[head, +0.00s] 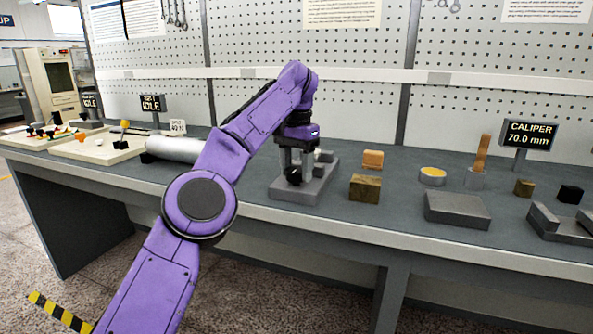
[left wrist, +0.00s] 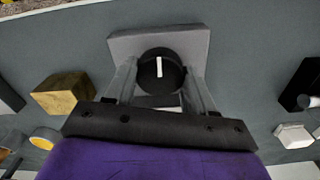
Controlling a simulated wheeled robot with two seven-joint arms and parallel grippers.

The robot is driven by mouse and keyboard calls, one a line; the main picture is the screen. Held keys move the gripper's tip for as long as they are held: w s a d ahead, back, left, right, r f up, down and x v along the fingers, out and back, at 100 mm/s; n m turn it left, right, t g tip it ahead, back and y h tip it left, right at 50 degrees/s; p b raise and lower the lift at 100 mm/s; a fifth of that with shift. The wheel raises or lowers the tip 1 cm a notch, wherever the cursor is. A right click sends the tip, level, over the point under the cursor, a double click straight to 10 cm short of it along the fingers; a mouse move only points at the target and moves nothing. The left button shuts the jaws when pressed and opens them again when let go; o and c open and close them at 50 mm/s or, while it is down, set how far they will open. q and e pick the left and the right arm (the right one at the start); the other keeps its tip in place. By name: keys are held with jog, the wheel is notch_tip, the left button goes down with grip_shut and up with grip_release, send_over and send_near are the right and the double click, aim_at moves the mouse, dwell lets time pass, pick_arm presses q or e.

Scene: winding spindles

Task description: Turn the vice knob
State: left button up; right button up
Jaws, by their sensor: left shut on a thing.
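The vice (head: 312,187) is a grey block on the workbench, under my left gripper. Its black knob shows at the vice's front in the head view (head: 294,176). In the left wrist view the knob (left wrist: 160,70) is round, with a white mark that stands nearly upright. My left gripper (head: 296,165) reaches down from above, and its two grey fingers are shut on the knob, one on each side. The grey base of the vice also shows in the left wrist view (left wrist: 125,45). My right gripper is not in view.
A brass block (head: 365,188), an orange block (head: 373,159) and a grey block (head: 457,210) lie right of the vice. A caliper display (head: 529,134) reads 70.0 mm. A grey cylinder (head: 174,149) lies to the left. A pegboard (head: 360,110) stands behind.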

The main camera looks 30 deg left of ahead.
aim_at(296, 169)
pick_arm(q)
jog(key=shift+n, duration=0.4)
jog(key=o, duration=1.1)
jog(key=shift+c, duration=0.2)
jog(key=shift+r, duration=0.1)
notch_tip(296, 169, up, 10)
jog(key=p, duration=1)
jog(key=shift+r, duration=0.2)
